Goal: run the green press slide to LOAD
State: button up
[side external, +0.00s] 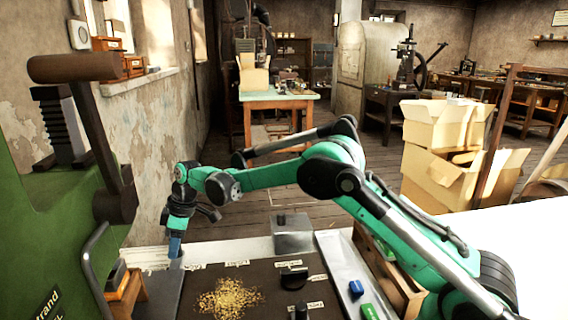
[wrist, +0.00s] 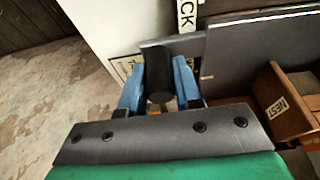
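The green press (side external: 45,215) fills the left of the side view, with a brown-handled lever (side external: 95,140) on it. My gripper (side external: 175,247) points down beside the press, over a dark grey plate (side external: 163,290). In the wrist view, its blue fingers (wrist: 160,80) stand on either side of an upright black cylindrical knob (wrist: 160,70). The gap is narrow; I cannot tell whether both fingers touch the knob. A label partly reading "CK" (wrist: 187,15) lies beyond. The side view shows several small white labels, too small to read surely; I cannot make out LOAD.
A dark mat (side external: 275,265) holds a yellow granular pile (side external: 229,297) and black pieces. A clear block (side external: 292,234) stands behind. A tray (side external: 345,270) with blue and green blocks and a wooden box (side external: 388,270) lie right. A small wooden stand (side external: 127,290) sits beside the press.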

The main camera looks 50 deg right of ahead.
grip_shut()
jog(key=s+d, duration=1.2)
dwell(0.3)
jog(key=o, duration=1.3)
grip_release()
notch_tip(320, 180, up, 8)
